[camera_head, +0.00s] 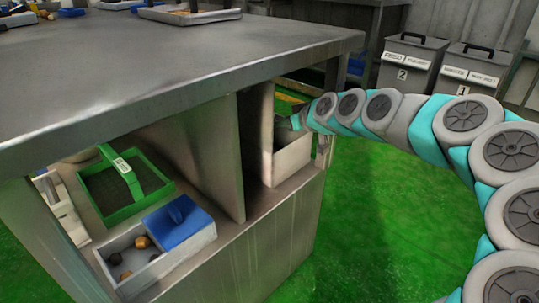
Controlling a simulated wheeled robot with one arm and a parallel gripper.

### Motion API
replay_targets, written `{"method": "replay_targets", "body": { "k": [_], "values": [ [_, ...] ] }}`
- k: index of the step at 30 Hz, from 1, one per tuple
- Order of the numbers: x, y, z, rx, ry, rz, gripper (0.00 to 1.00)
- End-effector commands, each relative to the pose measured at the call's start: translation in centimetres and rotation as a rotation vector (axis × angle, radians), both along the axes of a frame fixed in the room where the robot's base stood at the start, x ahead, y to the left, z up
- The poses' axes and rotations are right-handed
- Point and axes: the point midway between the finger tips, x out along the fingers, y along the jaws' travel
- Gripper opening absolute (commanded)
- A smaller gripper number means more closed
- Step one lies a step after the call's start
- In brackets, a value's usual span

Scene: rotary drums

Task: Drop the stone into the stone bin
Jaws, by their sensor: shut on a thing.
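My arm reaches in from the right, and my gripper (298,119) is small and partly hidden at its far end. It is at the top of a light grey open bin (292,161) in the right shelf compartment, close to its rim. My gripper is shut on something. I cannot make out the stone itself at this angle. No readable label shows on this bin, so I cannot tell whether it is the stone bin. Its inside is mostly hidden.
A metal table (170,75) overhangs the shelf. The left compartment holds a green tray (112,212), and a grey box (160,270) with brown lumps and a blue lid (180,224). Two lidded grey bins (408,66) (468,72) stand at the back. Green floor (375,235) is clear.

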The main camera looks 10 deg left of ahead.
Motion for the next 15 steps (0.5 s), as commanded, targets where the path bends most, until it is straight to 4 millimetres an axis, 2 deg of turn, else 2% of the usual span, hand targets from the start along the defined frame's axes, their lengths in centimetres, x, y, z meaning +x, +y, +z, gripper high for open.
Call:
{"method": "replay_targets", "body": {
  "k": [3,11,12,15],
  "values": [
    [0.00,0.01,-0.87,0.000,-0.002,0.000,0.00],
    [-0.01,0.03,-0.98,-0.001,-0.002,0.000,0.00],
    [-0.01,0.03,-0.98,-0.001,-0.001,0.001,0.38],
    [-0.01,0.03,-0.98,-0.001,-0.001,0.000,0.49]
  ]
}}
